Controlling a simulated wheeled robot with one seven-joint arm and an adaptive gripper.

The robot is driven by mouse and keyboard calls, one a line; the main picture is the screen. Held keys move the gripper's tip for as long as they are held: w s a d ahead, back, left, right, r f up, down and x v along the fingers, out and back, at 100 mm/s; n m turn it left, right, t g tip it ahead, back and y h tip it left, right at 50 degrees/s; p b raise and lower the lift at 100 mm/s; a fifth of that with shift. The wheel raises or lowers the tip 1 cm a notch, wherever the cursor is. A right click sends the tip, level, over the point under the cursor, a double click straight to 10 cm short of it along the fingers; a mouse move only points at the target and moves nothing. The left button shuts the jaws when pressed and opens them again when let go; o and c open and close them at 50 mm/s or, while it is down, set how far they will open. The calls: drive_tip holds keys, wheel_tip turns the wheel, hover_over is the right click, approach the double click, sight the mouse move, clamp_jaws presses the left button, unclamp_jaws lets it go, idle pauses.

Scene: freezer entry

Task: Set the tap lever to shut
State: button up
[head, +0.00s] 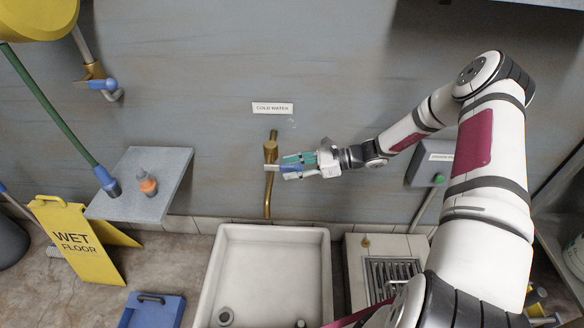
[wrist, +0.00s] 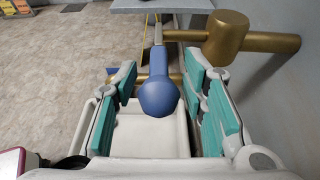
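The brass tap (head: 270,149) is on the wall below the "COLD WATER" sign; its body (wrist: 226,38) also shows in the wrist view. Its lever has a metal stem and a blue grip (wrist: 158,88) with a rounded end towards the wrist camera. In the head view the lever lies roughly sideways, its blue grip (head: 287,168) partly hidden by the fingers. My gripper (head: 291,165) is at the lever from the right. In the wrist view my gripper (wrist: 160,80) is open, with teal-padded fingers either side of the blue grip and a visible gap on the left.
A white basin (head: 268,235) stands below the tap. A second blue-handled tap (head: 102,84) is on the wall at upper left. A grey shelf (head: 160,165) carries an orange-and-grey object. A yellow wet-floor sign (head: 78,240) and a control box (head: 430,165) flank the area.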

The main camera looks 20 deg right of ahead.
drive_tip(key=shift+a+r, duration=0.1)
drive_tip(key=shift+a, duration=0.05)
drive_tip(key=v, duration=1.2)
drive_tip(key=shift+w, duration=0.1)
